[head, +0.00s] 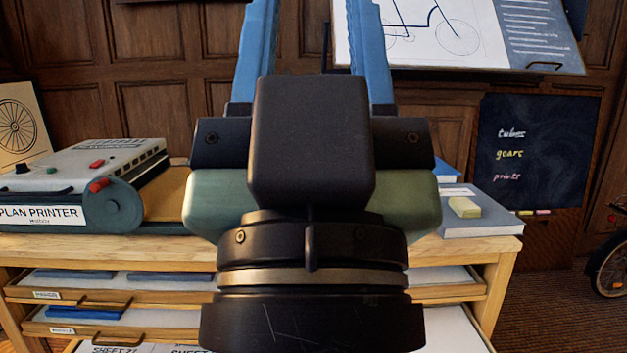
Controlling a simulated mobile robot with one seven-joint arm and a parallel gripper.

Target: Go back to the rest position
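My gripper (310,30) fills the middle of the head view, pointing up and away from the camera. Its two blue fingers stand wide apart and run out of the top edge of the picture, so their tips are hidden. Only wall and part of a drawing board show between them, and I see nothing held. The black and green gripper body and wrist cover the middle of the wooden cabinet (462,252) behind.
Several drawers below sit partly open. A drawing board (460,40) and chalkboard (535,150) stand behind. A bicycle wheel (610,265) shows far right.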

